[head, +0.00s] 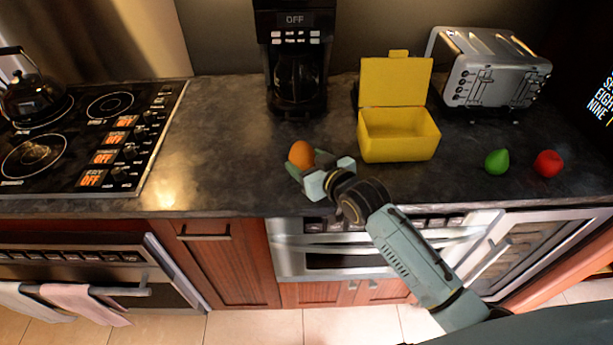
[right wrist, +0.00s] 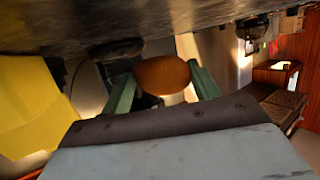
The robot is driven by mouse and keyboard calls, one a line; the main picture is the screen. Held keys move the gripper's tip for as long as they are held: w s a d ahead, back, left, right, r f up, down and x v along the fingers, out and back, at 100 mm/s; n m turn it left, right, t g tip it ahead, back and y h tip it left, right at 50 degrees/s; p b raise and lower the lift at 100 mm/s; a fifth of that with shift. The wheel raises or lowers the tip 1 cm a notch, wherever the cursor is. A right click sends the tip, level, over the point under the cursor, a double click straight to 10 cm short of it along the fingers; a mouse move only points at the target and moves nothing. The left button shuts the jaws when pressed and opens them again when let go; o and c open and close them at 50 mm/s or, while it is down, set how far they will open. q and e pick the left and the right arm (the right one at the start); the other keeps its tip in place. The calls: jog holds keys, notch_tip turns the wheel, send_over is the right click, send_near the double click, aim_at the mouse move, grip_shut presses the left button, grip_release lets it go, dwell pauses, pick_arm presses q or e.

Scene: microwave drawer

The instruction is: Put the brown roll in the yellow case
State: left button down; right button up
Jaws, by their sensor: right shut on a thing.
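The brown roll (head: 301,154) is an orange-brown rounded thing at the tip of my right gripper (head: 307,169), over the counter left of the yellow case. In the right wrist view the roll (right wrist: 163,75) sits between the two green fingers of my right gripper (right wrist: 163,85), which is shut on it. The yellow case (head: 398,137) stands on the counter with its lid raised at the back; its inside is partly visible. Part of the case (right wrist: 30,110) fills the left side of the right wrist view. My left gripper does not show.
A coffee maker (head: 296,60) stands behind the roll, and a silver toaster (head: 492,75) behind and right of the case. A green pear (head: 497,161) and a red apple (head: 547,163) lie at right. The stove (head: 85,135) is at left. The counter (head: 220,130) between stove and roll is clear.

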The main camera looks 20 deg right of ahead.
jog(key=shift+f+b, duration=0.3)
jog(key=shift+f, duration=2.1)
jog(key=shift+f, duration=0.1)
jog(key=o, duration=1)
jog(key=shift+c, duration=0.2)
jog(key=shift+r, duration=0.2)
jog(key=shift+s+d, duration=0.1)
jog(key=shift+s, duration=0.25)
jog(key=p+v, duration=0.1)
jog(key=v, duration=1)
